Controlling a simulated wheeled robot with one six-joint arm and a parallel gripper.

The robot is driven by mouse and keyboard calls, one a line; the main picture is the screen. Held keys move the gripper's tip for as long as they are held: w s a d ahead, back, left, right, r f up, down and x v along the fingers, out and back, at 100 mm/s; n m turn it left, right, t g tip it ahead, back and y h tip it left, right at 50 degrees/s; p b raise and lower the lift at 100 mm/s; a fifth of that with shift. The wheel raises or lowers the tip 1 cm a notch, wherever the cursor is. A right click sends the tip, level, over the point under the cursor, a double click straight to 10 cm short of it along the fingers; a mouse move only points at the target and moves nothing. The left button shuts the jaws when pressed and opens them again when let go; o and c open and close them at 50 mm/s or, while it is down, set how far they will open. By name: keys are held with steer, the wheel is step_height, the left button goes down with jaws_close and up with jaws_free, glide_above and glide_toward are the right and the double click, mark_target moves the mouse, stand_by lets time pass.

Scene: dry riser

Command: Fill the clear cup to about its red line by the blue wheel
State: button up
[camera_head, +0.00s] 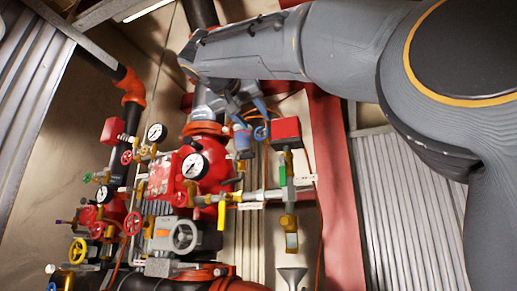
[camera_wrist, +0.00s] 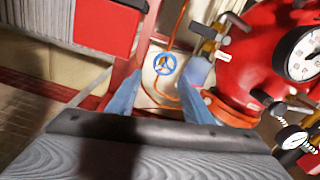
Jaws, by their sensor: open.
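The blue wheel (camera_wrist: 164,64) is a small spoked handwheel, seen between and beyond my fingers in the wrist view. In the head view the blue wheel (camera_head: 261,133) shows just beside my fingertips. My gripper (camera_head: 254,126) is open, with blue fingers pointing down toward the wheel. In the wrist view my gripper (camera_wrist: 160,80) has its fingers on either side of the wheel's line, with nothing between them. I cannot tell whether a finger touches the wheel. I cannot make out the clear cup or its red line in either view.
Red valve bodies with a white gauge (camera_head: 195,167) stand left of my gripper. A red box (camera_head: 286,131) is close on the right. A yellow lever (camera_head: 221,214) and a grey funnel (camera_head: 292,277) are below. An orange tube (camera_wrist: 158,92) runs near the wheel.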

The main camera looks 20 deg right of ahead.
mark_target(260, 133)
steer(key=shift+a+f+p+x, duration=0.15)
steer(key=shift+p+x, duration=0.3)
steer(key=shift+x, duration=1)
steer(key=shift+f+p+x, duration=0.25)
steer(key=shift+p+x, duration=0.2)
steer(key=shift+x, duration=1)
steer(key=shift+a+f+p+x, duration=0.15)
steer(key=shift+p+x, duration=0.3)
steer(key=shift+x, duration=1)
steer(key=shift+w, duration=0.2)
steer(key=shift+c, duration=0.4)
steer(key=c, duration=0.7)
steer(key=shift+f, duration=0.1)
